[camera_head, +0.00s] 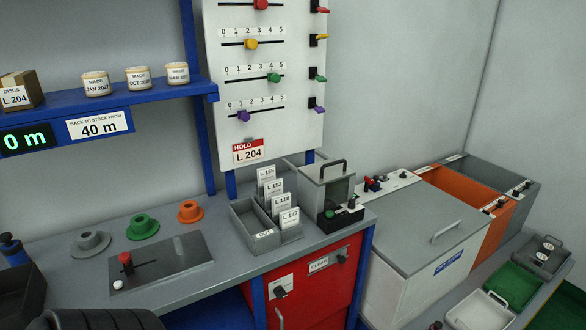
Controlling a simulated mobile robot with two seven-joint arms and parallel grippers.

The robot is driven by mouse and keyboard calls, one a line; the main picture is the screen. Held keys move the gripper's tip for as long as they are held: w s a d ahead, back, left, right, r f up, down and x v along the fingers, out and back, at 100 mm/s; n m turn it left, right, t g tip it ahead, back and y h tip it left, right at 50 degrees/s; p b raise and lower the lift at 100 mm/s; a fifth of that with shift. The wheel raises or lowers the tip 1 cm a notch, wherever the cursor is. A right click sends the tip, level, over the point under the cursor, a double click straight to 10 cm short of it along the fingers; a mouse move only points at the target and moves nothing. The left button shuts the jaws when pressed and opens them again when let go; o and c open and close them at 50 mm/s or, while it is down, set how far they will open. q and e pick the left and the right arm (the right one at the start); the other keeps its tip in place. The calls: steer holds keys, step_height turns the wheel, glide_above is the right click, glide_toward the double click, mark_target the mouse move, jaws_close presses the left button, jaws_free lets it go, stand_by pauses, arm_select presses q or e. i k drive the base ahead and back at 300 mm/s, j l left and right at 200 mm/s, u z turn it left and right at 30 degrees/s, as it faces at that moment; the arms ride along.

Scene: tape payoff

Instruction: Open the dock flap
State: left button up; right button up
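No part is legibly marked as the dock flap, so I cannot tell for sure which one it is. A small grey box with a dark window (340,193) and a black arched handle stands at the right end of the bench, its front panel upright. A black base with a green button (329,214) is at its foot. A large white chest (424,228) beside the bench has a closed grey lid with a bar handle. Neither of my grippers shows in this view.
A grey card tray (248,227) with labelled cards stands left of the windowed box. Grey, green and orange flanged discs (143,227) and a control plate with a red knob (126,259) sit further left. A slider board (262,90) rises behind. Open trays (512,285) lie at lower right.

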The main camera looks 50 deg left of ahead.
mark_target(325, 171)
steer(key=u, duration=1.3)
